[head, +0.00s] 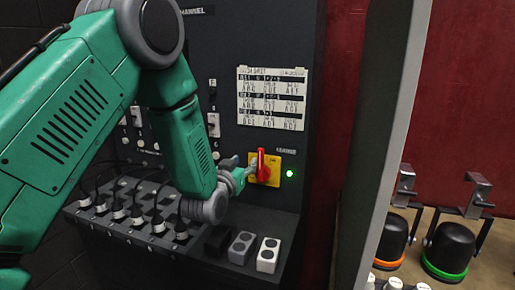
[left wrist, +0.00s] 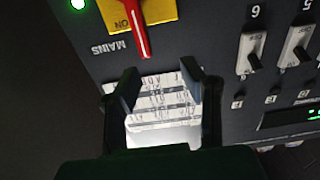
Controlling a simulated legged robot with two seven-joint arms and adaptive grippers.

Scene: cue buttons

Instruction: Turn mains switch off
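The mains switch is a red handle (head: 261,165) on a yellow plate (head: 273,178), low on the right of the dark panel. The handle stands about upright in the head view. In the left wrist view, which is turned over, the red handle (left wrist: 138,30) and yellow plate (left wrist: 160,10) show at the top, with "ON" and "MAINS" lettering. My left gripper (head: 250,168) is just left of the handle. In the left wrist view its fingers (left wrist: 160,73) are apart with nothing between them, and the handle lies beyond the fingertips. Whether they touch it cannot be told. My right gripper is not in view.
A green lamp (head: 290,173) glows right of the switch. A white label sheet (head: 271,98) is above it.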

